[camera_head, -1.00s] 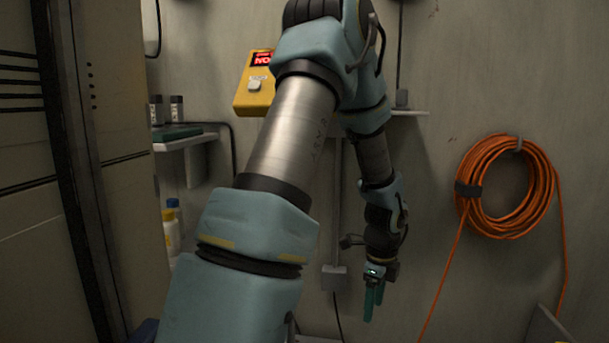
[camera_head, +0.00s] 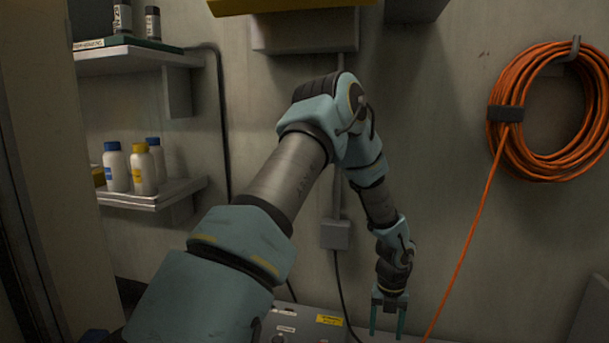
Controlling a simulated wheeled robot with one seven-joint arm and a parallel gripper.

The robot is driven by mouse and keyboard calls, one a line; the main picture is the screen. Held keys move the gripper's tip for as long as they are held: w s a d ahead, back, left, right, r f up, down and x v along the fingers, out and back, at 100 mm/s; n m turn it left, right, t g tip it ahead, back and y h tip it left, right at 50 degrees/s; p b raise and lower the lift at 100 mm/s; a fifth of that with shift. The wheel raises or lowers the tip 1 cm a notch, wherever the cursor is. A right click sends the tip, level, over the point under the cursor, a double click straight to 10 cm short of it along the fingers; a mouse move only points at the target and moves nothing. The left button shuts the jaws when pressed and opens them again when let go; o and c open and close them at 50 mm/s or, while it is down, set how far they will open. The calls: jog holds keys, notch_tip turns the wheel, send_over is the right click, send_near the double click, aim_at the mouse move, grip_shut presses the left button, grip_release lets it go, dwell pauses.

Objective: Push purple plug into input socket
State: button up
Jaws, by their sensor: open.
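My gripper (camera_head: 387,315) hangs from the end of my arm at the lower right of centre, pointing down. Its two thin green fingers are apart, with nothing seen between them. No purple plug and no input socket can be made out. A grey box with labels (camera_head: 322,320), one of them yellow, shows at the bottom edge, left of my gripper and partly hidden by my arm. I cannot tell whether the socket is on it.
An orange cable coil (camera_head: 507,150) hangs on the wall at right, one strand running down near my gripper. A grey wall box (camera_head: 335,234) with a black cable is behind my arm. Shelves at left hold several bottles (camera_head: 144,170). A yellow box (camera_head: 285,5) is at the top edge.

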dwell(0.3)
jog(key=shift+f, duration=0.1)
notch_tip(320, 180, down, 6)
jog(key=b, duration=0.6)
jog(key=shift+r, duration=0.25)
jog(key=shift+f, duration=1.7)
jog(key=shift+p, duration=0.95)
grip_shut()
dwell(0.6)
